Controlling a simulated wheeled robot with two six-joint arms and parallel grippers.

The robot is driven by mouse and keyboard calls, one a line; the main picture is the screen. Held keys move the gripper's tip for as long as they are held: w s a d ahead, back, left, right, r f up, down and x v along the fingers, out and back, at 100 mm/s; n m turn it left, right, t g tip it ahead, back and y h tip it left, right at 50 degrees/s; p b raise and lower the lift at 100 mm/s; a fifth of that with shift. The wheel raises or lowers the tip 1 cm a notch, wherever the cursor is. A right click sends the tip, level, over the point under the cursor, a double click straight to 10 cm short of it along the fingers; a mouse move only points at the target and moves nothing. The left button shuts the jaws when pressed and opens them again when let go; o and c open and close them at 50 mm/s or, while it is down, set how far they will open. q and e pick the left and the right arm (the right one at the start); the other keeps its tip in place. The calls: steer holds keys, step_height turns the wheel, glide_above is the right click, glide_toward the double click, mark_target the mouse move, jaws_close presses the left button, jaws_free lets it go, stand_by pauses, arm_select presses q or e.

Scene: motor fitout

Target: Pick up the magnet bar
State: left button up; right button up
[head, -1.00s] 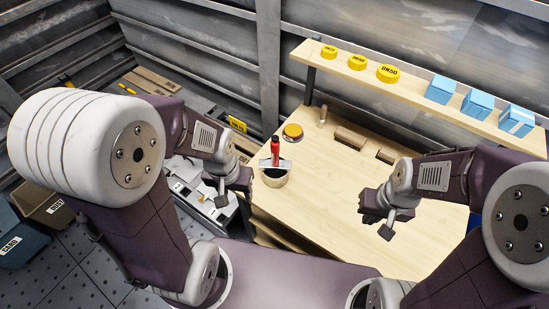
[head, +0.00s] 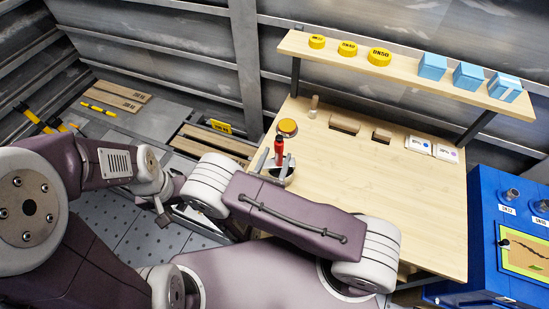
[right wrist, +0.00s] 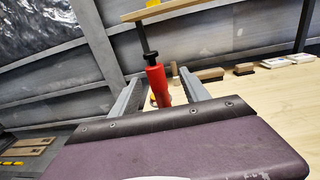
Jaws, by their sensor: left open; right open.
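The magnet bar is a red handle with a black top (head: 279,147). It stands upright at the left end of the wooden bench, by a round pot (head: 289,179) that is partly hidden by my right arm. The red handle also shows in the right wrist view (right wrist: 157,84). My right gripper (head: 272,163) is open, its two grey fingers (right wrist: 158,92) on either side of the handle; contact cannot be told. My left gripper (head: 163,215) is open and empty, off the bench at the left.
A yellow-topped round item (head: 288,127) stands just behind the handle. Wooden blocks (head: 345,123) and white cards (head: 418,145) lie at the bench's back. A shelf (head: 400,75) above holds yellow discs and blue boxes. A blue cabinet (head: 482,235) stands right. The bench middle is clear.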

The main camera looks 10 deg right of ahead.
mark_target(279, 148)
steer(key=x, duration=0.1)
steer(key=p+x, duration=0.1)
steer(key=x, duration=0.1)
steer(key=shift+w+a, duration=0.15)
steer(key=shift+w, duration=0.15)
steer(key=shift+w+d+r+p, duration=0.25)
steer(key=shift+w+d+p, duration=0.25)
steer(key=shift+w+d+r+p, duration=0.2)
steer(key=shift+w+d+p, duration=0.25)
steer(key=shift+d, duration=0.05)
steer(key=w, duration=0.1)
steer(key=w+d, duration=0.1)
steer(key=shift+w+f, duration=0.25)
steer(key=shift+f, duration=0.1)
steer(key=shift+s, duration=0.1)
steer(key=shift+c, duration=0.6)
steer(key=c, duration=0.6)
jaws_close()
